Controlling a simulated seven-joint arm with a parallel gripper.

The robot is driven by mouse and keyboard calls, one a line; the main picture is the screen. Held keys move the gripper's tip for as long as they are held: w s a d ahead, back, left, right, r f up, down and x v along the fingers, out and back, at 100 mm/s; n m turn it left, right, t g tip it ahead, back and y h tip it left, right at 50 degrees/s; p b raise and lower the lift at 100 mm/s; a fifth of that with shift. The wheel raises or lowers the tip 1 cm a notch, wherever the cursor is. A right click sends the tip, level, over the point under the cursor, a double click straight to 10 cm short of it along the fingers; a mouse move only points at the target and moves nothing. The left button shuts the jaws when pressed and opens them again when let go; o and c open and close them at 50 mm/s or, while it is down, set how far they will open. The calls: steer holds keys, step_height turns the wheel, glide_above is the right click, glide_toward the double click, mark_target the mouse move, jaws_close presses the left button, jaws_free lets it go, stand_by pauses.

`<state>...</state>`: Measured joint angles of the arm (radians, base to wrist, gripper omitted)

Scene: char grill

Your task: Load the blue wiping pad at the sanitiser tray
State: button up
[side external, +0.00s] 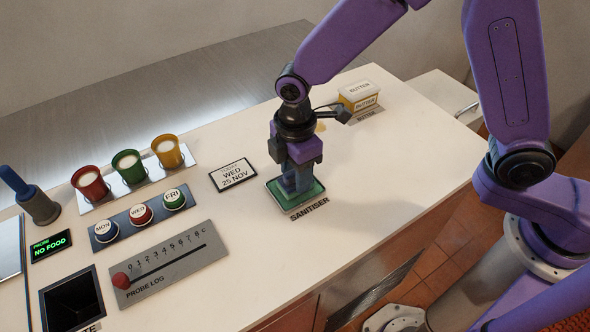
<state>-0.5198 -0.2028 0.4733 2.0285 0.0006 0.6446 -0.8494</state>
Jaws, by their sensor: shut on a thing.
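My gripper (297,165) points down over the sanitiser tray (316,193), which is green inside with a pale rim and sits on the white counter. The gripper is shut on a blue-grey thing, taken to be the blue wiping pad (294,184), whose lower part is at or in the tray. Whether the pad touches the tray's bottom cannot be told. The fingers hide part of the pad and the back of the tray. The label SANITISER lies in front of the tray.
A date sign (233,175) lies left of the tray. A butter tub (359,96) stands behind right. Red, green and yellow cups (128,166), day-marked discs (138,215) and a probe log slider (162,265) are at left. A dark square opening (72,302) is front left. Counter right of the tray is clear.

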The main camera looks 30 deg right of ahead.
steer(key=shift+r, duration=3.35)
